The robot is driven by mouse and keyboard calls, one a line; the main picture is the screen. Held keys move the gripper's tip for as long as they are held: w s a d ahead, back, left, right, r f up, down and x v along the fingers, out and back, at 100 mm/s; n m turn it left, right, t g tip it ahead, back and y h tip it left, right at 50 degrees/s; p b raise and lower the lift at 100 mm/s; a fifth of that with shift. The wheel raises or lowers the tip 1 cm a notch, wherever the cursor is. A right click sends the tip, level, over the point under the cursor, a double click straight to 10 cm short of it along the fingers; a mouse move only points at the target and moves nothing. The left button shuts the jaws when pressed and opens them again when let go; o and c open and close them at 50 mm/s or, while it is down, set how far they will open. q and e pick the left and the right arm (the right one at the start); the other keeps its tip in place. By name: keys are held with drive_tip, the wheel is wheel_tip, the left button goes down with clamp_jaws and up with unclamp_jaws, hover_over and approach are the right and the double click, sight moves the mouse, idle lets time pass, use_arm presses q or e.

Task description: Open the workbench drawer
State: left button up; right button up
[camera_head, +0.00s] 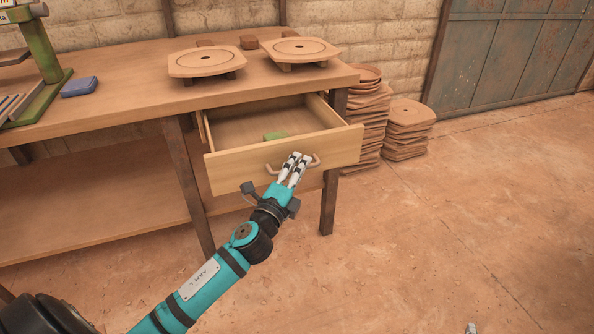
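The workbench drawer (248,166) is pulled out well beyond the front of the wooden workbench (128,74), and its inside shows.
Two round-topped plates (206,62) (300,49) stand on the workbench. A blue box (79,87) and a green stand (38,48) are at its left. Stacked brown pieces (408,129) stand on the floor at its right. The floor at the right is clear.

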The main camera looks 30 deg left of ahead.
use_arm(q)
drive_tip(key=s+f, duration=0.1)
drive_tip(key=s, duration=1.1)
drive_tip(key=shift+d+f, duration=0.3)
drive_tip(key=shift+d, duration=0.1)
